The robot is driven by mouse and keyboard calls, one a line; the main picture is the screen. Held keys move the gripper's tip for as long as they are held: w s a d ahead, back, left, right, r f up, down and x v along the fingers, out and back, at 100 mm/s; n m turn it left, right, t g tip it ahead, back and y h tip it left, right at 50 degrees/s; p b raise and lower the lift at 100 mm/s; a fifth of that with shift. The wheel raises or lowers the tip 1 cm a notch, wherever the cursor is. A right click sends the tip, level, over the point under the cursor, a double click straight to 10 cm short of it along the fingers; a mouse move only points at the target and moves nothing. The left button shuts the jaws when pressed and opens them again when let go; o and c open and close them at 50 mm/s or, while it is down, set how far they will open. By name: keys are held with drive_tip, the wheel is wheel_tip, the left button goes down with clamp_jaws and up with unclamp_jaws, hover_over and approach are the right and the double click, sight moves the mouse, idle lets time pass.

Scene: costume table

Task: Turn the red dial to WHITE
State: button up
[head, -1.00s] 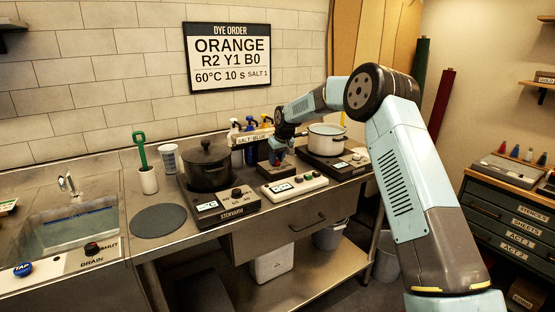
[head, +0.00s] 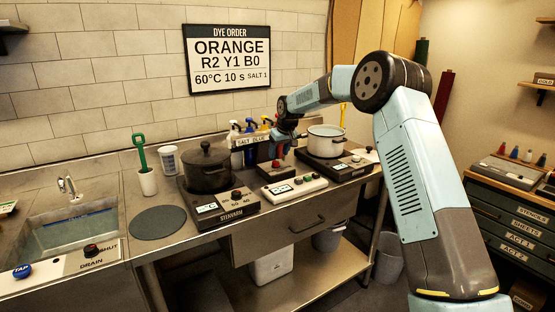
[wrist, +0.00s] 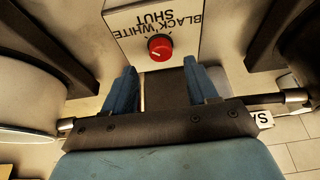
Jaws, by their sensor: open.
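The red dial (wrist: 160,47) sits on a pale panel (wrist: 189,40) printed BLACK, WHITE and SHUT, which appears upside down in the wrist view. A small pale mark shows on the dial's face, but I cannot tell which word it points to. In the head view the dial (head: 277,163) is on a small dark box between the two pots. My gripper (wrist: 164,82) is open and empty. Its two blue fingers are spread on either side of the dial's line, short of it and apart from it. In the head view my gripper (head: 281,150) is just above the box.
A dark lidded pot (head: 207,168) stands left and a pale pot (head: 326,140) close at right, both on hotplates. A white control strip (head: 296,189) lies in front. Bottles (head: 249,128) and a SALT BLUE label (head: 251,141) are behind.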

drive_tip(key=v, duration=0.8)
drive_tip(key=shift+d+r, duration=0.2)
drive_tip(key=shift+r, duration=0.15)
drive_tip(key=shift+s, duration=0.1)
drive_tip(key=s+d+r+m+h, duration=0.1)
drive_tip(key=s+d+r, duration=0.4)
drive_tip(key=s, duration=0.4)
drive_tip(key=s+d+r+m+t, duration=0.1)
drive_tip(key=s+d+r, duration=0.35)
drive_tip(key=s, duration=0.45)
drive_tip(key=s+d+r+m+h, duration=0.1)
drive_tip(key=s+d+r, duration=0.4)
drive_tip(key=s, duration=0.4)
drive_tip(key=s+d+f+m, duration=0.2)
drive_tip(key=s+d, duration=0.3)
drive_tip(key=s, duration=0.9)
drive_tip(key=s+d+f+m+t, duration=0.1)
drive_tip(key=s+d+f, duration=0.4)
drive_tip(key=s, duration=0.9)
drive_tip(key=shift+s+d+f+m, duration=0.25)
drive_tip(key=shift+d+m, duration=0.15)
drive_tip(key=shift+d, duration=0.2)
